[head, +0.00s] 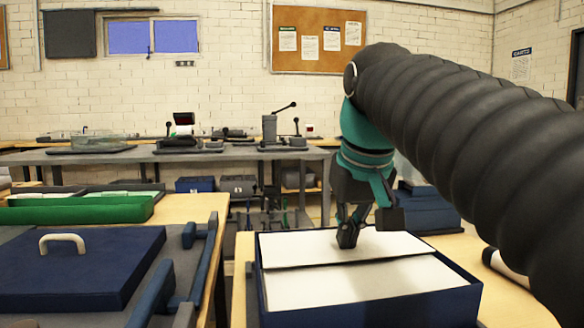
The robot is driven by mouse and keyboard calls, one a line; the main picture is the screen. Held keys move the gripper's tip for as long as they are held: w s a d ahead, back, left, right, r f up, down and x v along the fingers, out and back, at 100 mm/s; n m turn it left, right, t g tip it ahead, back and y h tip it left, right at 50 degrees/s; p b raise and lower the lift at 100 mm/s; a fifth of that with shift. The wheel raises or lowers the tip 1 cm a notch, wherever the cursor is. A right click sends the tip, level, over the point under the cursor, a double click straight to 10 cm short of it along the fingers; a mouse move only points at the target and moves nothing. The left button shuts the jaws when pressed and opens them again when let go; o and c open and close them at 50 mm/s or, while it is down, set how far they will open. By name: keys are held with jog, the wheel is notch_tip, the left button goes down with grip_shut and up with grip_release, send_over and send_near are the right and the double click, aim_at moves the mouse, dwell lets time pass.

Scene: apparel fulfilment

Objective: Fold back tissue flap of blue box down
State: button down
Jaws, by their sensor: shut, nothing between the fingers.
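The blue box (378,311) stands open on the wooden table at the lower middle of the head view. White tissue lies inside it. The back tissue flap (300,247) lies nearly flat over the rear part, its front edge showing as a dark line across the box. The front white area (350,284) lies before that line. My gripper (347,240) points down over the back flap, shut and empty. Its fingertips are at or very near the flap's surface; whether they touch it I cannot tell.
A dark blue lid (80,268) with a pale handle lies on the left table. A green tray (80,210) sits behind it. A dark blue box (420,212) stands behind my gripper. A dark roll (505,265) lies right of the open box.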

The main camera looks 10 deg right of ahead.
jog(key=shift+f, duration=0.1)
notch_tip(320, 180, up, 8)
jog(key=p, duration=0.7)
jog(key=shift+p, duration=0.35)
